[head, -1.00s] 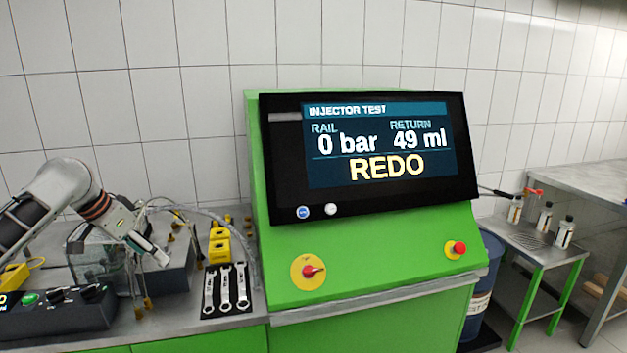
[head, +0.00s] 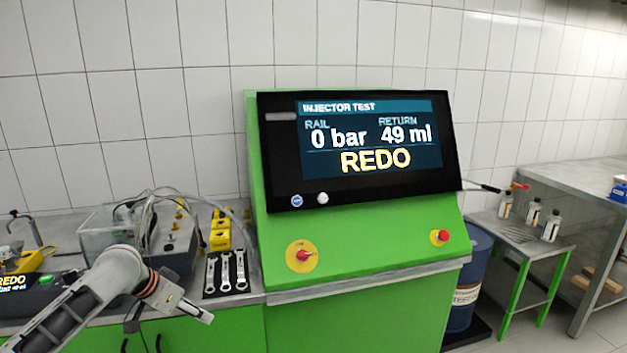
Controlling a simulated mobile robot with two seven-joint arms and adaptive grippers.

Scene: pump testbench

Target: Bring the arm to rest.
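My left arm (head: 110,280) comes in from the lower left. Its gripper (head: 204,316) hangs in front of the bench's front edge, below the wrenches, and points right and slightly down. Its fingers look narrow and close together from this side, and I cannot tell whether they are shut. Nothing is visibly held at the tip. My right gripper is out of view. The green test bench (head: 370,245) carries a screen (head: 370,140) reading INJECTOR TEST, rail 0 bar, return 49 ml, REDO.
Behind the arm, the left worktop holds a clear tank (head: 100,225), wrenches (head: 226,272), a yellow block (head: 220,235) and a control box (head: 45,300). The console has a red knob (head: 303,255) and a red button (head: 440,236). A blue barrel (head: 470,280) and a bottle table (head: 520,240) stand right.

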